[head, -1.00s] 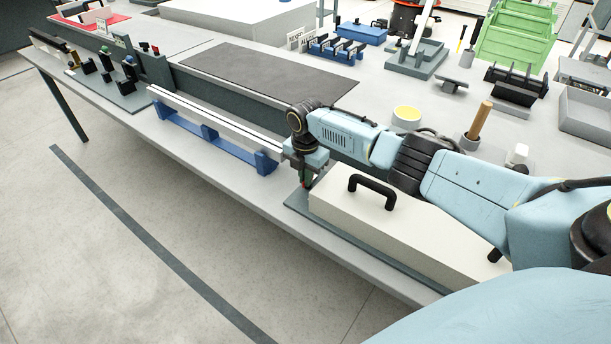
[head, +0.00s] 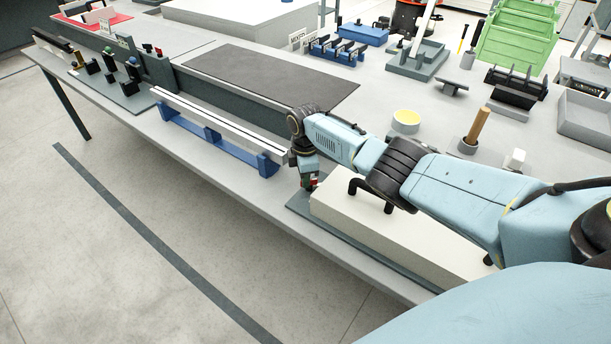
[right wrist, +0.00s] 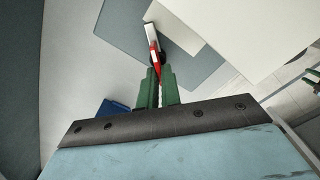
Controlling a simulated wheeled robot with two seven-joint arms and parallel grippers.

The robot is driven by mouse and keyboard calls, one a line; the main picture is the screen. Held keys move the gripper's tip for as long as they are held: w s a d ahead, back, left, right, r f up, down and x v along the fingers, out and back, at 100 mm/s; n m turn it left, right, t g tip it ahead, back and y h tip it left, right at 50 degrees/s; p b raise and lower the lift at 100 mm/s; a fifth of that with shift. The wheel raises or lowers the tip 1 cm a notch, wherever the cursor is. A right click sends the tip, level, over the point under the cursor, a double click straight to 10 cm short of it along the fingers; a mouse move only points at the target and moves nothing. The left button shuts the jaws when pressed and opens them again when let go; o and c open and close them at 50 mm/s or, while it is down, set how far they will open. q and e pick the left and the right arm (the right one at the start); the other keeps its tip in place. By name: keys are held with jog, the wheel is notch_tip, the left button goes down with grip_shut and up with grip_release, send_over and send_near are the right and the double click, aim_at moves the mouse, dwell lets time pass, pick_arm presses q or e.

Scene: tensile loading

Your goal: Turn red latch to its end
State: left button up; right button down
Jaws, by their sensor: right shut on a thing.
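The red latch (right wrist: 154,54) shows in the right wrist view as a narrow red bar with a pale side, at the edge of a white case. My right gripper (right wrist: 157,80) has green fingers closed around the near part of the latch. In the head view my right gripper (head: 309,183) is at the left end of the white case (head: 390,225), and little of the latch can be made out behind it. The case has a black handle (head: 368,188) on top, partly covered by my right arm.
The case lies on a dark grey mat (head: 300,203) near the table's front edge. A blue stand with a white rail (head: 215,125) is just left of my right gripper. A yellow-topped cup (head: 406,119) and a wooden-handled tool (head: 477,126) stand behind my right arm.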

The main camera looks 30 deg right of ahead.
jog(key=m, duration=0.4)
jog(key=shift+w+d+m+p, duration=0.2)
jog(key=shift+m+p, duration=0.1)
jog(key=shift+m, duration=0.1)
jog(key=shift+w+d+m, duration=0.1)
jog(key=shift+d+m, duration=0.1)
jog(key=shift+m, duration=2.2)
jog(key=c, duration=1.6)
grip_release()
jog(key=shift+r+p, duration=0.1)
jog(key=shift+p, duration=0.2)
jog(key=shift+r, duration=0.35)
notch_tip(320, 180, up, 13)
jog(key=p, duration=0.4)
jog(key=shift+f, duration=0.2)
